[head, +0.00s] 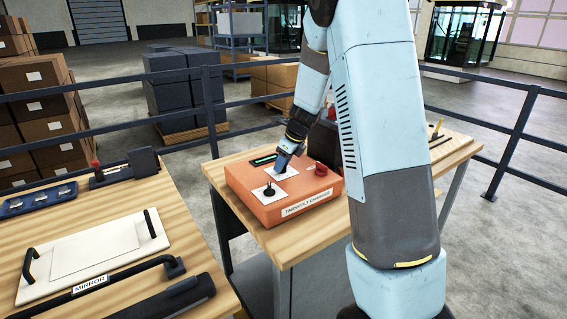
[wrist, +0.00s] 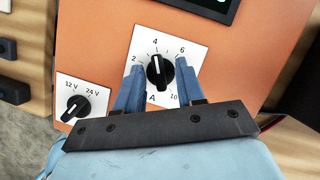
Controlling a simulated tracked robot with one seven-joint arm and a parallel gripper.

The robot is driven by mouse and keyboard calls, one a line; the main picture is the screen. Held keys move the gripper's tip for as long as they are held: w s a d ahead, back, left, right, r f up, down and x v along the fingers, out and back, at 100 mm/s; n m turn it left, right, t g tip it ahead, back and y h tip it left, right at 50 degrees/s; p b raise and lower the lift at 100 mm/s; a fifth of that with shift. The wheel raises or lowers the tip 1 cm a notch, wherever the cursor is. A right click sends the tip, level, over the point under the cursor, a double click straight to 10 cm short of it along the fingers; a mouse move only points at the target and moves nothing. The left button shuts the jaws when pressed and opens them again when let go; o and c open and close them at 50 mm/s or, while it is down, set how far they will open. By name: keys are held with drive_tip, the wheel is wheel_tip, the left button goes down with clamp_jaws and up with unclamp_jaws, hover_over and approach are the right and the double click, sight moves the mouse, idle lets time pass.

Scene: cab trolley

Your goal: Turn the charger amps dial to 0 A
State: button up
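The orange charger (head: 240,185) sits on a wooden bench, with a "TARNVOLT CHARGER" label on its front. Its black amps dial (wrist: 159,72) is on a white plate marked A. The visible numbers are 2, 4, 6 and 10; my fingers cover parts of the scale. The dial's white line points up, about at 4. My gripper (wrist: 159,67) is open, one blue finger on each side of the dial, with small gaps seeming to show. In the head view my gripper (head: 281,168) is down at the charger's top and hides the dial.
A 12 V/24 V knob (wrist: 77,106) is left of the amps dial, its line toward 24 V. A red button (head: 321,169) and a dark display (head: 263,159) are also on the charger. Railings stand behind.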

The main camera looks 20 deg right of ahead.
drive_tip(key=shift+c, duration=0.2)
clamp_jaws()
drive_tip(key=shift+d, duration=0.2)
drive_tip(key=shift+a, duration=0.15)
